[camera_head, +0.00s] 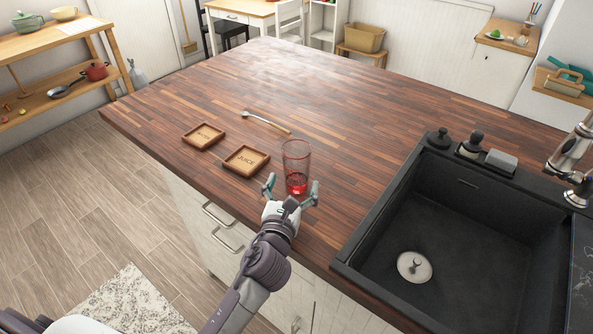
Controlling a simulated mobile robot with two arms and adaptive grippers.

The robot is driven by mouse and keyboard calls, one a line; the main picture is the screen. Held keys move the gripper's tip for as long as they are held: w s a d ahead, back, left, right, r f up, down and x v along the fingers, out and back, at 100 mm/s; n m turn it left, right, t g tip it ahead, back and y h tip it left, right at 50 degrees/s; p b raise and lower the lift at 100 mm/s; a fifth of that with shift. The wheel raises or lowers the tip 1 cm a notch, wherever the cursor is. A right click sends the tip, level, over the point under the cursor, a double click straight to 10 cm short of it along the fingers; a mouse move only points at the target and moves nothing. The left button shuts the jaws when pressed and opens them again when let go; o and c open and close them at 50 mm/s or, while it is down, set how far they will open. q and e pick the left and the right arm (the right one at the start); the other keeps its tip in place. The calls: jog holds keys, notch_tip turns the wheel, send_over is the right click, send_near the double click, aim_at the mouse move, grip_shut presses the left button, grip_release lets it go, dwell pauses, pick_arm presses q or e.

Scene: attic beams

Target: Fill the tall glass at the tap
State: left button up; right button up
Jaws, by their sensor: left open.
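The tall glass (296,160) stands upright on the wooden counter, left of the sink. It is clear with a reddish tint and looks red at its base; I cannot tell whether that is liquid or coloured glass. My left gripper (291,188) is open, its two fingers on either side of the glass's lower part; whether they touch it is unclear. The tap (570,155) is metal and stands at the right edge, only partly in view. The black sink (470,235) is empty apart from its round drain plug (414,266). My right gripper is not in view.
Two wooden coasters, one marked JUICE (246,160) and another (203,135), lie left of the glass. A long spoon (266,122) lies behind them. The counter's far middle is clear.

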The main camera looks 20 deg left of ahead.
aim_at(293, 182)
pick_arm(q)
jog(key=w, duration=0.3)
jog(key=shift+w+a, duration=0.15)
jog(key=shift+w, duration=0.15)
jog(key=shift+s, duration=0.1)
jog(key=shift+c, duration=0.3)
jog(key=c, duration=1.4)
jog(key=shift+r, duration=0.15)
jog(key=shift+r+p, duration=0.5)
jog(key=shift+r, duration=0.6)
notch_tip(293, 182, up, 2)
jog(key=shift+w+d+r, duration=0.2)
jog(key=shift+d+r, duration=0.9)
jog(key=shift+d, duration=0.85)
jog(key=shift+w+d+r, duration=0.15)
jog(key=shift+d+r, duration=0.9)
jog(key=shift+d, duration=0.85)
jog(key=shift+w+d+r, duration=0.2)
jog(key=shift+d+r, duration=0.9)
jog(key=shift+d, duration=0.85)
